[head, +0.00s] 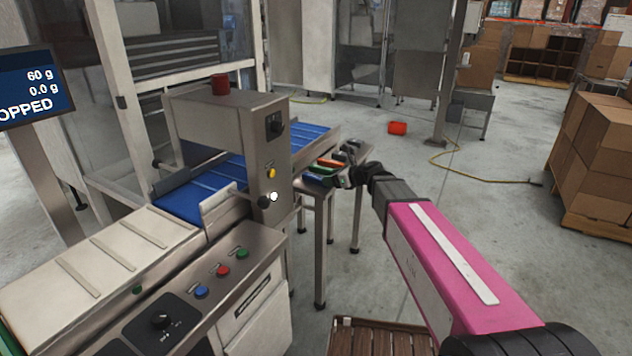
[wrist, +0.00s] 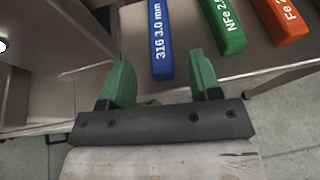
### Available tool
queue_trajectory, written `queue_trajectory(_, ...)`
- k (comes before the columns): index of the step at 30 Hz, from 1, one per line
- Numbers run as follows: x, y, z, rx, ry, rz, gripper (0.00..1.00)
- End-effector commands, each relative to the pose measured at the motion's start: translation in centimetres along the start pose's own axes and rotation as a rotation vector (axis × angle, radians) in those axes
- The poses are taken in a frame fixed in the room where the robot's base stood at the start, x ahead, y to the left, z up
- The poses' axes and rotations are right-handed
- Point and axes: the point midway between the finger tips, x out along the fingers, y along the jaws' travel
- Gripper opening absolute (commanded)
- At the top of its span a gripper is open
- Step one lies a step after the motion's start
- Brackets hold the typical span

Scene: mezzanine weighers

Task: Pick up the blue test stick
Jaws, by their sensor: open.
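The blue test stick (wrist: 160,42), marked "316 3.0 mm", lies on a metal stand (wrist: 200,66) in the wrist view. Its near end points toward my gripper (wrist: 160,82), between the lines of the two green fingers. My gripper is open, with nothing between the fingers. In the head view the blue stick (head: 318,180) is small, near the stand's front edge, and my gripper (head: 345,172) is beside it. Height above the stand is hard to judge.
A green stick (wrist: 224,25) and an orange stick (wrist: 280,18) lie to the right of the blue one. The conveyor machine (head: 225,120) stands left of the stand. A wooden pallet (head: 380,338) lies in front, and stacked boxes (head: 597,150) stand at right.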

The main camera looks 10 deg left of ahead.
Motion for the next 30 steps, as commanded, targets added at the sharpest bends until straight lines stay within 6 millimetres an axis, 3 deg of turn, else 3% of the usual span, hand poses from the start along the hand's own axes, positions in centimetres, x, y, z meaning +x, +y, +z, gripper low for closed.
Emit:
queue_trajectory(5,1.3,-0.1,0.0,-0.001,0.0,0.001,0.57)
queue_trajectory(13,4.9,-0.1,-0.1,-0.001,0.001,0.001,0.57)
queue_trajectory(21,5.2,0.1,-0.1,-0.001,0.001,0.0,0.57)
queue_trajectory(26,5.2,0.0,-0.1,-0.001,0.001,0.0,0.05)
queue_trajectory(30,5.2,0.0,-0.1,-0.001,0.0,0.0,0.03)
